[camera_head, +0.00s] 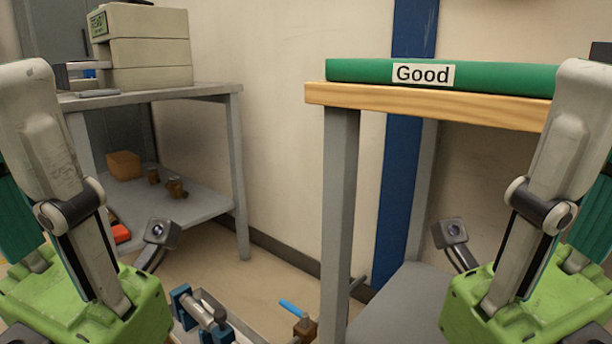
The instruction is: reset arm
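My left gripper (66,206) is at the left edge, raised in front of the camera. Its green body, a pale jointed link and a teal part show, and the picture edge cuts it off. My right gripper (541,208) is held nearly mirrored at the right edge and is also cut off. I see nothing held in either one. Both fingertip pairs are not clearly shown, so their opening cannot be told. A small camera on a bracket sits inward of each green body.
A grey table (232,88) at left bears a boxy tester (150,52); its lower shelf (205,205) holds an orange-brown box (124,165) and brass fittings (174,187). A wooden-topped table (345,97) at right bears a green "Good" tray (500,78). A blue-jawed fixture (205,312) and blue-handled valve (304,325) are low centre.

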